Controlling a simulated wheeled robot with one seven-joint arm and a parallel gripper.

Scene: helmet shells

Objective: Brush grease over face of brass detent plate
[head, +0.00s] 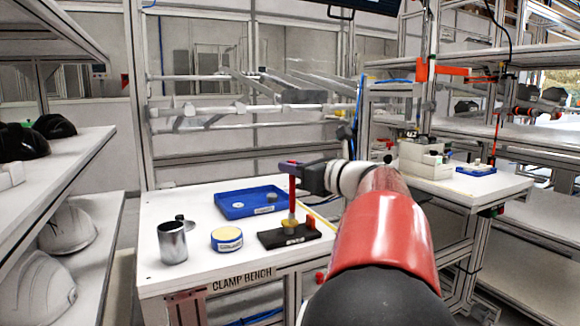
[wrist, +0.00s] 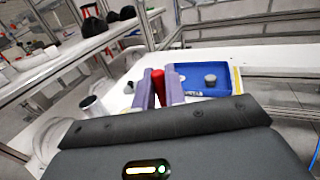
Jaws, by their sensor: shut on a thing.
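My gripper (head: 291,165) is shut on the upper end of a red-handled brush (head: 292,190), which hangs upright. In the wrist view the red handle (wrist: 158,88) sits between the purple fingers. The brush's pale lower end is over a black fixture (head: 270,240) at the bench's front right. A small brass-coloured patch, probably the detent plate (head: 291,222), shows at the foot of the brush. I cannot tell whether the bristles touch it. A round tin (head: 227,244) with a yellow top stands left of the fixture.
A metal cup (head: 172,243) stands at the bench's left. A blue tray (head: 233,211) with small round parts lies behind the tin and fixture. Shelves with helmet shells (head: 66,229) stand at the left. The white bench (head: 160,205) has free room at its back left.

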